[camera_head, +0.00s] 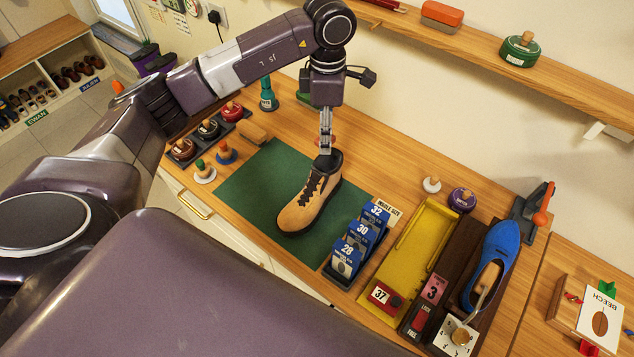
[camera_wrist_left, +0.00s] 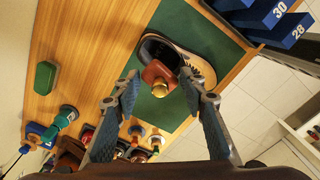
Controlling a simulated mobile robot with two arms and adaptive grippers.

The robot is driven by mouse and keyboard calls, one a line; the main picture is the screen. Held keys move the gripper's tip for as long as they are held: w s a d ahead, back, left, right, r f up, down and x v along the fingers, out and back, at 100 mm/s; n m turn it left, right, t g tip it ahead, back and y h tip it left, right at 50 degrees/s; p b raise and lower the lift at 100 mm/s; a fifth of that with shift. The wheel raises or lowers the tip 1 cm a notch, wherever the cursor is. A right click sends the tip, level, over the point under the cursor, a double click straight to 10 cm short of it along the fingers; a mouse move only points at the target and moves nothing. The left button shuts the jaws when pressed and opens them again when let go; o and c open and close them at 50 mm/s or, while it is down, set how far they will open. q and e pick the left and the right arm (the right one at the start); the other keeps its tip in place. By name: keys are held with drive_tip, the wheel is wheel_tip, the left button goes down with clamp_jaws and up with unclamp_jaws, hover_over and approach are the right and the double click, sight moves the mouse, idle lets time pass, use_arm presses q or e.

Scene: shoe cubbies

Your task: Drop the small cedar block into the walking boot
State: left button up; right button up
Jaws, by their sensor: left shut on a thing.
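The tan walking boot (camera_head: 310,203) stands on the green mat (camera_head: 242,192), its dark opening toward the back and its toe toward the front left. My left gripper (camera_head: 325,150) points down right at the boot's opening. In the left wrist view my left gripper (camera_wrist_left: 159,80) has its fingertips either side of the small reddish cedar block (camera_wrist_left: 158,72), which has a brass-coloured knob, and it is shut on it. The block shows in front of the boot's dark collar (camera_wrist_left: 180,50); whether it is above or partly inside the opening cannot be told. My right gripper is not in view.
An insole rack (camera_head: 354,240) marked 28, 30 and 32 stands right of the boot. Beyond it are a yellow tray (camera_head: 424,236) and a blue shoe (camera_head: 497,255). Polish tins (camera_head: 208,128) and small brushes lie at left. A shelf (camera_head: 470,40) runs along the wall.

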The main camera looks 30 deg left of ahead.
use_arm(q)
drive_tip(key=shift+w+a+n, duration=0.25)
drive_tip(key=shift+a+n, duration=0.1)
drive_tip(key=shift+n, duration=0.45)
drive_tip(key=shift+f, duration=0.15)
wheel_tip(320, 180, down, 6)
drive_tip(key=b, duration=0.2)
drive_tip(key=shift+b, duration=0.35)
drive_tip(key=o, duration=1.1)
wheel_tip(320, 180, up, 12)
drive_tip(key=shift+r, duration=0.1)
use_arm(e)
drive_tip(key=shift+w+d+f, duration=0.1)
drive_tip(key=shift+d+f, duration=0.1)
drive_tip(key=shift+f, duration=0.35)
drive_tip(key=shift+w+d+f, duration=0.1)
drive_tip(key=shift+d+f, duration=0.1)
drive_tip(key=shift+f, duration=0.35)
